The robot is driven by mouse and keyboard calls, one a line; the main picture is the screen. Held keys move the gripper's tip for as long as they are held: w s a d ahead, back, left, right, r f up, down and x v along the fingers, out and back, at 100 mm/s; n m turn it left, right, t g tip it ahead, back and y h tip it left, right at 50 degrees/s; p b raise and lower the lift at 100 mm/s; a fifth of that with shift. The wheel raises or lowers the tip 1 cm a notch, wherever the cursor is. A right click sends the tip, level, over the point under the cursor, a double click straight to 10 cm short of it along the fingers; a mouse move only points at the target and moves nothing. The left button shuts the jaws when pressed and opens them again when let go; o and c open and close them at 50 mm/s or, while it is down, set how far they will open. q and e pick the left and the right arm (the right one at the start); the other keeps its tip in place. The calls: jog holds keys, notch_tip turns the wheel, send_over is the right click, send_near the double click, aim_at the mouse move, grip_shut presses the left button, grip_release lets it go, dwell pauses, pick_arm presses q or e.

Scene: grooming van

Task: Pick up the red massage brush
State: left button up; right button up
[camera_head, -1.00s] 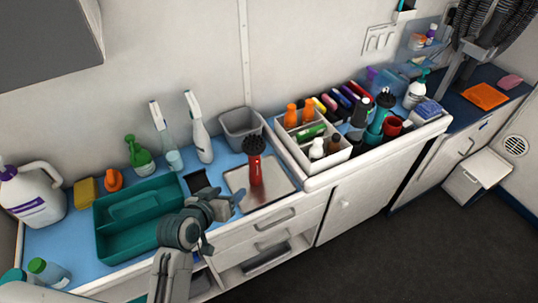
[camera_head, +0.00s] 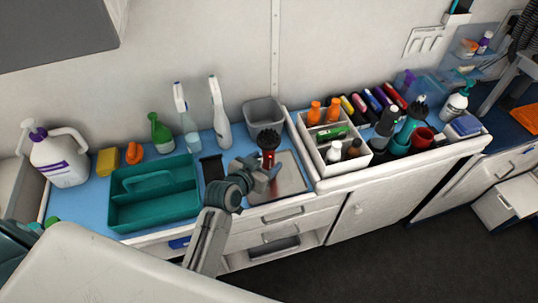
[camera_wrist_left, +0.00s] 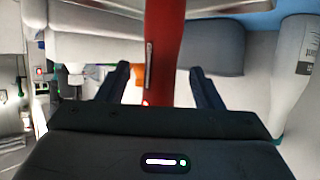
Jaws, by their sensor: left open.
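The red massage brush (camera_head: 268,156) stands upright on a metal tray (camera_head: 289,178), its dark bristled head on top. My left gripper (camera_head: 267,176) is open at the brush, in front of its handle, and hides the lower part of it in the head view. In the left wrist view the red handle (camera_wrist_left: 163,60) runs down between the two dark open fingers of the left gripper (camera_wrist_left: 158,88), with a gap on both sides. My right gripper is not in view.
A teal caddy (camera_head: 120,209) is left of the arm, and a grey bin (camera_head: 263,120) stands behind the brush. A white divided organizer (camera_head: 318,169) with several bottles is close on the right. Spray bottles (camera_head: 220,120) stand at the back.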

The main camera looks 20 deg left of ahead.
pick_arm(q)
jog(key=shift+x, duration=1.4)
jog(key=shift+s, duration=0.1)
jog(key=c, duration=1.3)
jog(key=shift+r, duration=0.2)
